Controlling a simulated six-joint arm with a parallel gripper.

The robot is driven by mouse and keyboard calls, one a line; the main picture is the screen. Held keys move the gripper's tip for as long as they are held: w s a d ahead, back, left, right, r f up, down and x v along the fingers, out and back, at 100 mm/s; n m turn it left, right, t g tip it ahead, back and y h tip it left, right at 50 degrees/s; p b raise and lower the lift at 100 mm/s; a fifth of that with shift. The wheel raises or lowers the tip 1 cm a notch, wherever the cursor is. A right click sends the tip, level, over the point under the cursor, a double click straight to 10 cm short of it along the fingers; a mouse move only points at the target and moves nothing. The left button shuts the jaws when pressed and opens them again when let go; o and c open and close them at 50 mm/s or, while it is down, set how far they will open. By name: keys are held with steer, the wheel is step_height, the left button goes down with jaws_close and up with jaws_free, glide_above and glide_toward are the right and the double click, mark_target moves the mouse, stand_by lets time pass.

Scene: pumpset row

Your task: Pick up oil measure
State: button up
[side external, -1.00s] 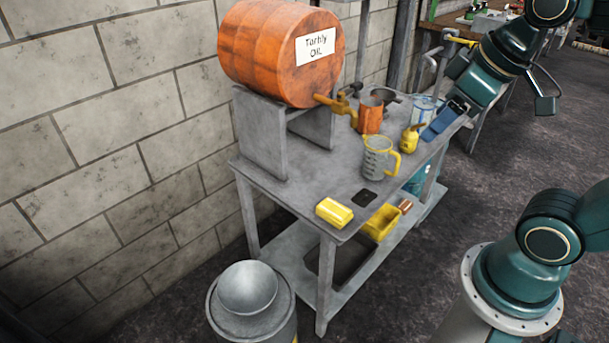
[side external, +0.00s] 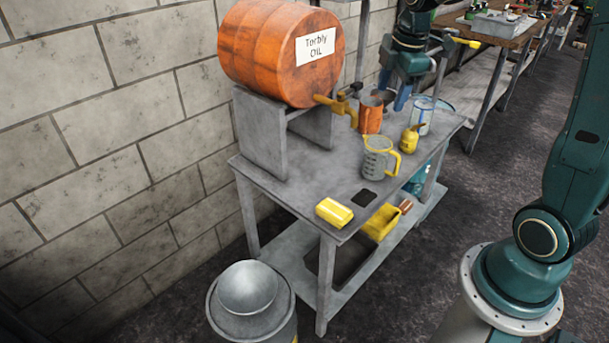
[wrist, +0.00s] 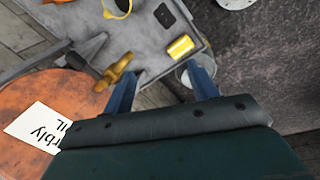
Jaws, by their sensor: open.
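The likely oil measure is a grey see-through jug (side external: 376,161) with markings and a yellow rim and handle. It stands upright on the metal bench, handle to the right. In the wrist view a yellow-rimmed vessel that looks like this jug (wrist: 118,8) is cut off by the top edge. My gripper (side external: 394,91) has blue fingers and points down over the far end of the bench, behind the orange can and apart from the jug. In the wrist view my gripper (wrist: 161,76) is open, with nothing held between its fingers.
An orange drum (side external: 270,55) with a brass tap (side external: 340,108) sits on a stand at the left. Near the jug are an orange can (side external: 370,117), a yellow oiler (side external: 410,139) and a blue-white container (side external: 422,113). A yellow block (side external: 334,213) lies at the bench's near end.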

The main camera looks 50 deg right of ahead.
steer(key=w+d+f+n+g, duration=0.1)
steer(key=w+d+f+n, duration=0.3)
steer(key=d+f, duration=0.45)
steer(key=n+g, duration=0.1)
steer(key=n, duration=0.4)
glide_toward(379, 160)
steer(key=s+d+r, duration=0.2)
steer(key=d, duration=0.3)
step_height(379, 160, down, 8)
steer(key=shift+a+y, duration=0.15)
steer(key=shift+y, duration=0.25)
steer(key=shift+f, duration=0.2)
steer(key=shift+f, duration=2.55)
jaws_close()
